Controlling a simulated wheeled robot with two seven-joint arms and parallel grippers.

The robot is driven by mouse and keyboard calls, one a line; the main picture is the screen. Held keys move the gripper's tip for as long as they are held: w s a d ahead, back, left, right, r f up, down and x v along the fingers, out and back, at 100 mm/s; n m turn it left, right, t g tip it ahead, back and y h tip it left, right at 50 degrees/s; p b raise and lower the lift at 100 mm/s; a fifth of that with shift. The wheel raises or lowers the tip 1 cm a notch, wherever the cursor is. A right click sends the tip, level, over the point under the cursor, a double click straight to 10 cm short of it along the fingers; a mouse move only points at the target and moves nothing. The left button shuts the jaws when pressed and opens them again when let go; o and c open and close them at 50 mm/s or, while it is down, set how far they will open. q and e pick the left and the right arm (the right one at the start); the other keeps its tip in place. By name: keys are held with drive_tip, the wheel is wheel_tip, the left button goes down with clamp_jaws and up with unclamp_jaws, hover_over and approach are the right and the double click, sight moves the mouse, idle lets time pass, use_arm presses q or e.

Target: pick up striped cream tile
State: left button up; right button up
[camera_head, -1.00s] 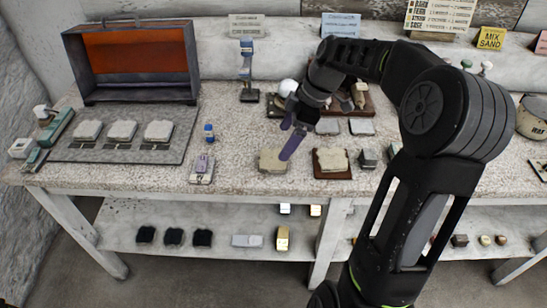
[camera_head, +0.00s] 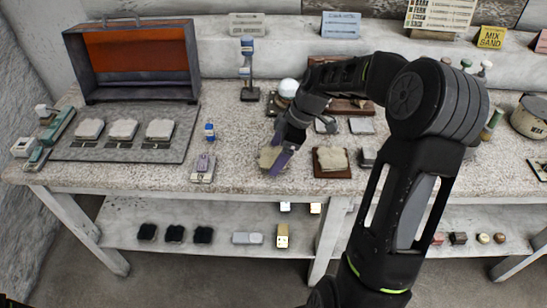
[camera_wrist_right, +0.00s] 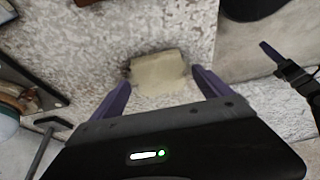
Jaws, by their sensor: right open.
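A cream tile (camera_head: 267,157) lies near the front edge of the worktop, partly covered by my right gripper in the head view. It also shows in the right wrist view (camera_wrist_right: 158,72) as a pale block; I cannot make out stripes. My right gripper (camera_head: 279,160) is low over the tile. In the wrist view its purple fingers (camera_wrist_right: 162,84) are spread apart, with the tile just ahead of the gap between them. Contact cannot be told. A dark gripper with one purple finger (camera_wrist_right: 272,54), seemingly my left, shows at the right of the wrist view; its opening is unclear.
Another cream tile on a brown board (camera_head: 332,174) is just right of my right gripper. A small purple-topped item (camera_head: 203,167) stands to the left. A grey mat (camera_head: 69,153) with several pale tiles lies further left.

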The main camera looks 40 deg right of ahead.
drive_tip(key=shift+w+a+f, duration=0.15)
drive_tip(key=shift+f, duration=0.25)
drive_tip(key=shift+c, duration=0.6)
drive_tip(key=c, duration=1.6)
drive_tip(key=shift+r, duration=0.1)
wheel_tip(320, 180, up, 10)
drive_tip(key=shift+f+b, duration=0.1)
drive_tip(key=shift+b, duration=0.35)
